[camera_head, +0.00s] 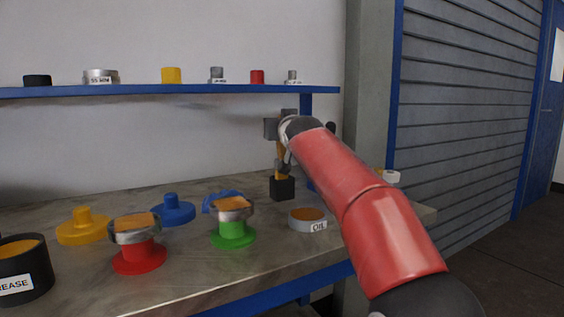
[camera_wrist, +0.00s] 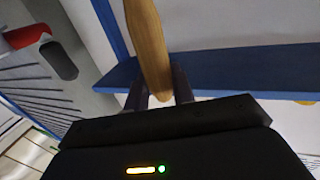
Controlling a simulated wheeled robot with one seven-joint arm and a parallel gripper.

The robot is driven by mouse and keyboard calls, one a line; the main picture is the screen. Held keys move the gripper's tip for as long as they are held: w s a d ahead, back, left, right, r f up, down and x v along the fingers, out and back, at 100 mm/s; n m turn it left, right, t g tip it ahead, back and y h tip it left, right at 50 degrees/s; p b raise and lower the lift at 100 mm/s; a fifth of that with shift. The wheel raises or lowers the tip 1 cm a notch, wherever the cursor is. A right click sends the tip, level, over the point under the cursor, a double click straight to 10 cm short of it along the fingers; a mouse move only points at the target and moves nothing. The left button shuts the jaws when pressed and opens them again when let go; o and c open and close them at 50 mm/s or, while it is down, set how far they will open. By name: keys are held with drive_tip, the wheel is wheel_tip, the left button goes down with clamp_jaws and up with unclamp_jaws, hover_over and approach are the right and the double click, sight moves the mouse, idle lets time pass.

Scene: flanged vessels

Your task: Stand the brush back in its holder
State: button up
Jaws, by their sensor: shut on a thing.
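The brush shows in the wrist view as a long wooden handle (camera_wrist: 150,45) running between the fingers of my gripper (camera_wrist: 158,90), which is shut on it. In the head view a strip of its yellow-brown handle (camera_head: 281,160) stands roughly upright below my gripper, partly hidden by my arm. A small black block, which looks like the holder (camera_head: 283,189), stands on the bench directly below the handle. The handle's lower end meets the top of the block in the picture. I cannot tell whether it is inside or just behind or above. The bristles are not visible.
A grey OIL dish (camera_head: 308,226) sits just in front of the block. Green (camera_head: 233,236), red (camera_head: 139,258), blue (camera_head: 173,211) and yellow (camera_head: 83,228) flanged pieces and a black GREASE pot (camera_head: 35,270) stand left. A blue shelf (camera_head: 160,91) with several small items runs behind.

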drive_tip(key=shift+f+b, duration=0.6)
drive_tip(key=shift+f, duration=1.65)
drive_tip(key=o, duration=1)
drive_tip(key=shift+f, duration=0.2)
drive_tip(key=shift+s+f+b, duration=0.1)
drive_tip(key=shift+s+b, duration=0.1)
drive_tip(key=shift+b, duration=0.1)
drive_tip(key=b+v, duration=0.1)
drive_tip(key=v, duration=0.4)
drive_tip(key=b+v, duration=0.1)
drive_tip(key=v, duration=0.1)
drive_tip(key=shift+s+a+r+b, duration=0.15)
drive_tip(key=shift+s+r+b, duration=0.15)
drive_tip(key=shift+r, duration=0.05)
